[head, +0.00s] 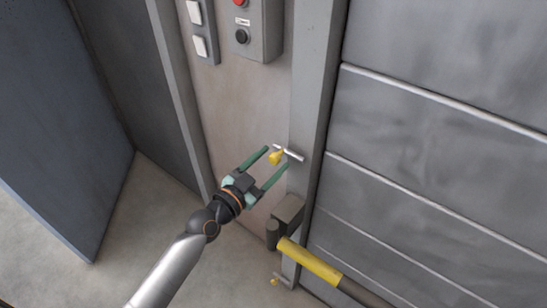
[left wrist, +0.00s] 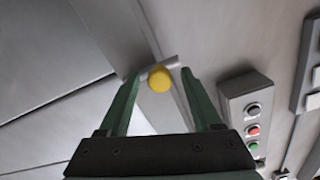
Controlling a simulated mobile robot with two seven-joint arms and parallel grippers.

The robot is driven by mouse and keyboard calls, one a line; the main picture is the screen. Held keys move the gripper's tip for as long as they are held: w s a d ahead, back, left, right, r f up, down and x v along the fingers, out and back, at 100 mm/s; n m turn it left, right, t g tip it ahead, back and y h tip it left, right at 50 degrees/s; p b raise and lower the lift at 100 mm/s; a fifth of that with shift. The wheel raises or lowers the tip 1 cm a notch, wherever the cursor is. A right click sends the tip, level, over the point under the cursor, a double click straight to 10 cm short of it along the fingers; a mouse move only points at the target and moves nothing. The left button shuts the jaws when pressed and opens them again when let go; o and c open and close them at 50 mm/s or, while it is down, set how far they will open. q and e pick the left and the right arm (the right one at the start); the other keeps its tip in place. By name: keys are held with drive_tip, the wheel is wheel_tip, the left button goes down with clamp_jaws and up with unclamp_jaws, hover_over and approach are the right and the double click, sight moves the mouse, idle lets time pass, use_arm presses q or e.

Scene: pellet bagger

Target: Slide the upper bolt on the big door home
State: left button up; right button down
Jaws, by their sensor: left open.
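The upper bolt is a thin metal rod (head: 291,153) with a yellow knob (head: 275,158), set at the grey door post. The big door (head: 440,130) is grey and panelled, to the right of the post. My left gripper (head: 276,158) has green fingers and is open, with its tips on either side of the knob. In the left wrist view the knob (left wrist: 159,79) shows between the open fingertips (left wrist: 159,73), with the rod (left wrist: 171,62) just behind it. I cannot tell whether a finger touches the knob. My right gripper is not in view.
A lower bolt with a yellow knob (head: 275,282) sits near the floor. A yellow and dark bar (head: 312,262) juts from a bracket below the upper bolt. A button box (head: 257,30) and white switches (head: 198,30) are above. A blue-grey panel (head: 60,120) stands at left.

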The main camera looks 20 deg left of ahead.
use_arm(q)
drive_tip(key=shift+w+d, duration=0.25)
drive_tip(key=shift+w, duration=0.35)
clamp_jaws()
idle(1.1)
